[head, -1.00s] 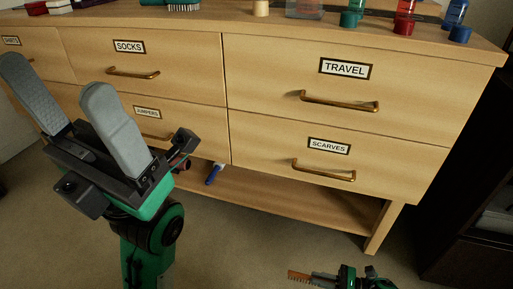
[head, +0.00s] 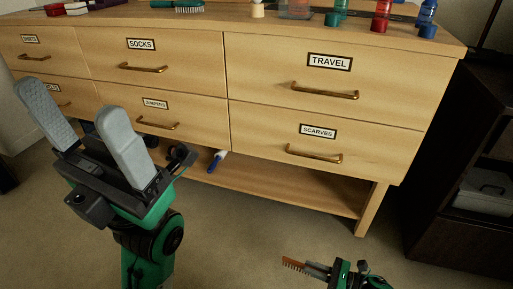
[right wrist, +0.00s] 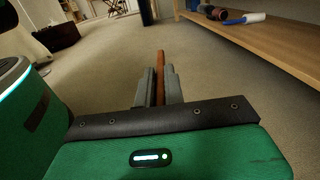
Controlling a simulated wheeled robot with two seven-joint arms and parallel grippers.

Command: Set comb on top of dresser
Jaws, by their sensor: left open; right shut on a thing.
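An orange-brown comb (head: 294,264) sticks out of my right gripper (head: 318,271), low over the carpet in front of the dresser. In the right wrist view the comb (right wrist: 160,66) stands edge-on between the two grey fingers of the gripper (right wrist: 159,88), which is shut on it. The wooden dresser (head: 275,76) has labelled drawers with brass handles, all closed, and an open lower shelf. Its top (head: 220,17) shows along the upper edge of the head view, above the comb. My left gripper (head: 82,118) is open and empty in front of the left drawers.
On the dresser top are a green brush (head: 176,8), a cream piece (head: 257,10) and several coloured bottles, including a red one (head: 381,14). A blue-and-white roller (head: 217,160) lies on the lower shelf. A dark cabinet (head: 470,170) stands at right. The carpet between is clear.

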